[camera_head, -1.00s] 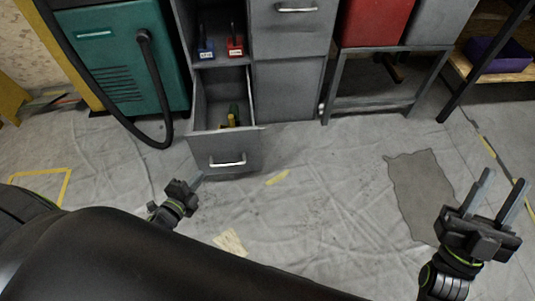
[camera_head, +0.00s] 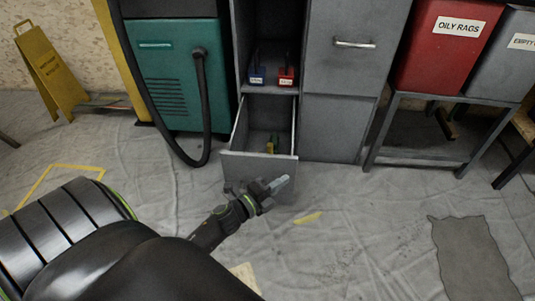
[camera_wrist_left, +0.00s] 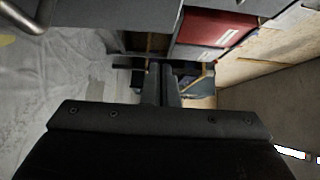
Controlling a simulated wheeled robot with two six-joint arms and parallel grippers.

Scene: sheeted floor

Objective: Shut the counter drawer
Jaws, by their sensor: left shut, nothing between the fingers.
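The counter drawer (camera_head: 235,167) is grey metal and stands pulled out at the bottom of a grey cabinet (camera_head: 328,126). A small yellow and green object (camera_head: 270,145) lies inside it. My left gripper (camera_head: 283,182) is shut and empty, in front of the drawer's lower right part in the head view, and it hides the drawer's handle. I cannot tell whether it touches the drawer front. In the left wrist view the closed fingers (camera_wrist_left: 161,84) point ahead, and a blurred metal bar, likely the handle, shows at the top left. My right gripper is out of view.
A teal machine (camera_head: 178,85) with a black hose stands left of the cabinet. A red bin (camera_head: 437,45) and a grey bin (camera_head: 502,60) sit on a metal stand at the right. A yellow floor sign (camera_head: 48,70) stands far left. The sheeted floor ahead is mostly clear.

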